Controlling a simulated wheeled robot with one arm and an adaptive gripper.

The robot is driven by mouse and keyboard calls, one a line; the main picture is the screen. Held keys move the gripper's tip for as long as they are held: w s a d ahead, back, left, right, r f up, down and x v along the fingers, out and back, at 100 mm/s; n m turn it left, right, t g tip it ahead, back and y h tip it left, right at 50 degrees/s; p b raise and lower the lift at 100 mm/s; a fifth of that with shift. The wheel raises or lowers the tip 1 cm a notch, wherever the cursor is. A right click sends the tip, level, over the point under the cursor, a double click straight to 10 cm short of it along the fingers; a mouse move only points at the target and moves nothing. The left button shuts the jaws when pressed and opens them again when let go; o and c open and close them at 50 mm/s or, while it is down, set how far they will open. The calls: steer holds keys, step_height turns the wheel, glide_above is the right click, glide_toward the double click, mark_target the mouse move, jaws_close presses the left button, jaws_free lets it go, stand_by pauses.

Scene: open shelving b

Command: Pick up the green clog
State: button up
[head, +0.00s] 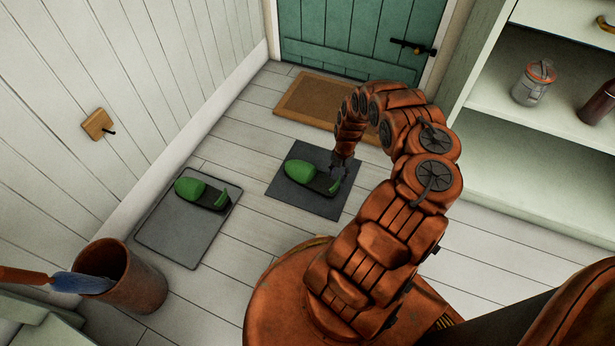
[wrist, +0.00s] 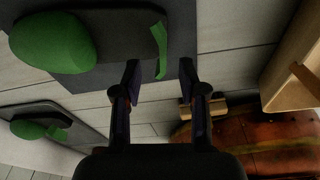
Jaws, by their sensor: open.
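Two green clogs show. One green clog (head: 299,171) lies on a dark square mat (head: 290,198) in front of the door. It has a rounded green toe (wrist: 50,40), a dark sole and a green heel strap (wrist: 161,50). The other green clog (head: 190,188) lies on a grey tray (head: 165,240) to the left; it also shows at the lower left of the wrist view (wrist: 28,130). My gripper (head: 338,168) is open at the heel end of the clog on the mat. In the wrist view the strap lies between the lines of the fingers; I cannot tell whether they touch it.
A brown doormat (head: 310,97) lies before the green door (head: 365,35). Open shelves (head: 540,135) with a jar (head: 534,83) stand at the right. A brown pot (head: 138,285) holding a blue-bladed tool stands at the lower left. Bare floor lies between tray and mat.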

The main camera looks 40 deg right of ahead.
mark_target(337, 184)
steer(key=f+b, duration=0.2)
steer(key=f, duration=0.1)
steer(key=f+b, duration=0.1)
steer(key=f, duration=0.1)
steer(key=shift+s+a, duration=0.4)
steer(key=shift+r, duration=0.1)
steer(key=shift+c, duration=0.2)
jaws_close()
